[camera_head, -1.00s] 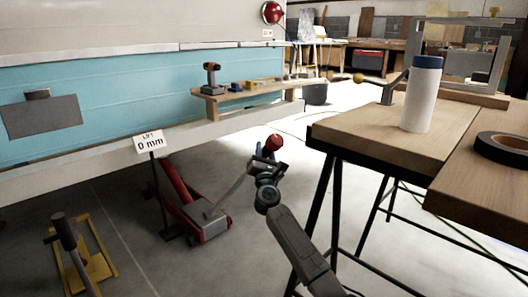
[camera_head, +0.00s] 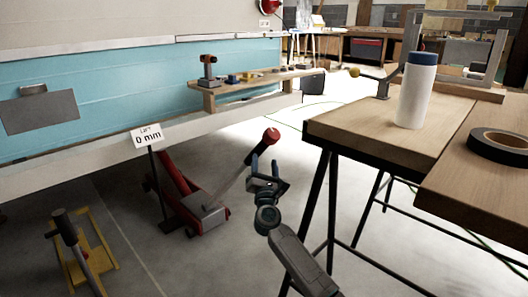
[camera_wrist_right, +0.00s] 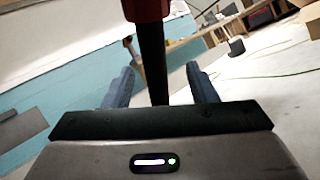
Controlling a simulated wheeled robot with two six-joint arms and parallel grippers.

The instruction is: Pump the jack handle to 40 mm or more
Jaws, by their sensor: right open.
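The red floor jack (camera_head: 185,195) stands on the floor under the camper's edge. Its grey handle (camera_head: 234,180) slants up to the right and ends in a red knob (camera_head: 271,135). A sign (camera_head: 147,137) beside the jack reads 0 mm. My right gripper (camera_head: 265,166) is open near the upper handle, just below the knob. In the right wrist view the dark handle (camera_wrist_right: 153,65) with the red knob (camera_wrist_right: 146,9) stands between the open fingers (camera_wrist_right: 160,88), apart from both as far as I can see. My left gripper is not in view.
A wooden workbench (camera_head: 385,135) with a white bottle (camera_head: 416,95) and a black tape roll (camera_head: 503,146) is close on the right, its black legs near my right arm. A yellow stand (camera_head: 95,250) is at lower left. Floor is open behind the handle.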

